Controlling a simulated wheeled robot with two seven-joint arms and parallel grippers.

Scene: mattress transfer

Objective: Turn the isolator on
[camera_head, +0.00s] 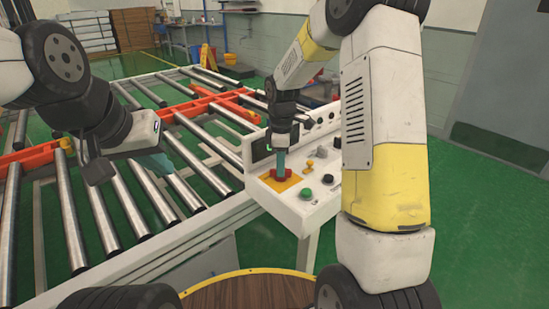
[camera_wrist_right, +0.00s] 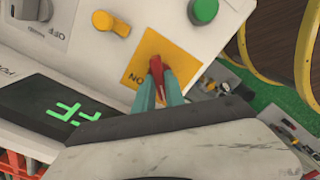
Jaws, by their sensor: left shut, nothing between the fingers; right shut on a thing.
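The isolator is a red switch handle (camera_head: 271,176) on a yellow plate (camera_head: 287,184) at the left front of the white control panel. In the right wrist view the red handle (camera_wrist_right: 156,68) stands between my teal fingertips, and the yellow plate (camera_wrist_right: 143,50) carries an "ON" mark, upside down here. My right gripper (camera_head: 281,171) points down and is shut on the red handle; its fingers (camera_wrist_right: 158,88) cover part of it. My left gripper (camera_head: 158,166) is shut and empty above the rollers, away from the panel.
The control panel (camera_head: 309,213) also has a green button (camera_head: 306,194), a yellow switch (camera_head: 310,165) and black knobs. A green-lit display (camera_wrist_right: 60,112) is beside the isolator; its text is partly hidden. A roller conveyor (camera_head: 125,205) with orange parts fills the left.

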